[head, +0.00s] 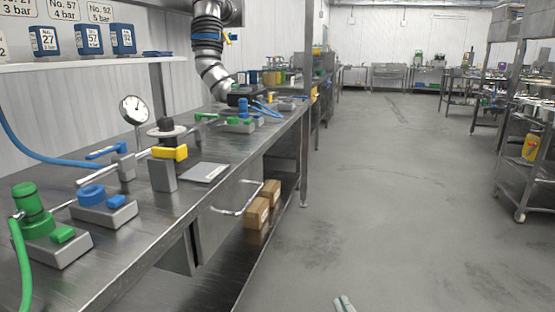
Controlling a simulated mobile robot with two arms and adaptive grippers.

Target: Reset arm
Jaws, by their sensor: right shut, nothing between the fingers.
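Only the tips of my right gripper (344,304) show, at the bottom edge of the head view, right of centre. The two pale grey-green fingertips lie close together, with nothing seen between them. They appear over the open grey floor, apart from the bench. The rest of this gripper and its arm are out of the frame. My left gripper and arm are not in view. No rice or rice containers can be made out.
A steel workbench (128,243) runs along the left, carrying a green valve (30,205), a blue valve (92,196), a yellow-handled valve (168,153) and a gauge (134,109). Cardboard boxes (257,213) sit underneath. A wheeled rack (522,185) stands right. The floor between is clear.

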